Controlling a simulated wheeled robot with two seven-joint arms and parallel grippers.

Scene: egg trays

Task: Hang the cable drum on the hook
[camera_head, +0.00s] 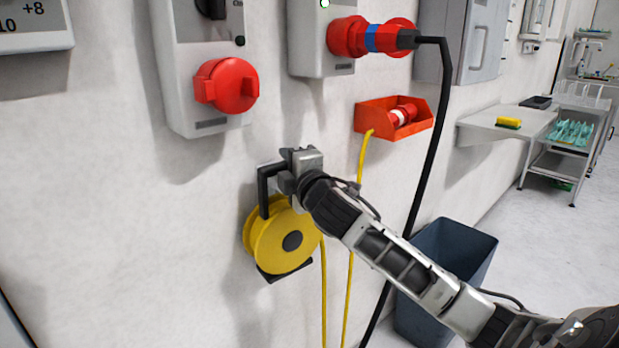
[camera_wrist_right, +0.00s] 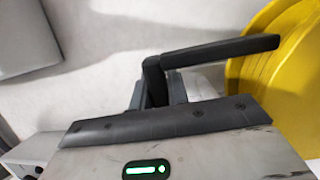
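The cable drum (camera_head: 270,240) is a yellow reel with a dark hub and a black angular handle (camera_head: 263,190). It hangs upright close to the white wall, clear of the floor. My right gripper (camera_head: 292,172) is at the top of the handle and appears shut on it. In the right wrist view the black handle (camera_wrist_right: 215,52) runs from between the fingers (camera_wrist_right: 158,88) towards the yellow drum (camera_wrist_right: 290,75) at the right. I cannot make out the hook; my gripper covers the wall just above the handle. My left gripper is not in view.
An orange-red wall box (camera_head: 365,120) holds a red and white plug; yellow cable runs down from it. A black cable (camera_head: 436,140) hangs from a red connector (camera_head: 350,38). A dark blue bin (camera_head: 462,250) stands below my right arm. A red socket (camera_head: 228,87) is above left.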

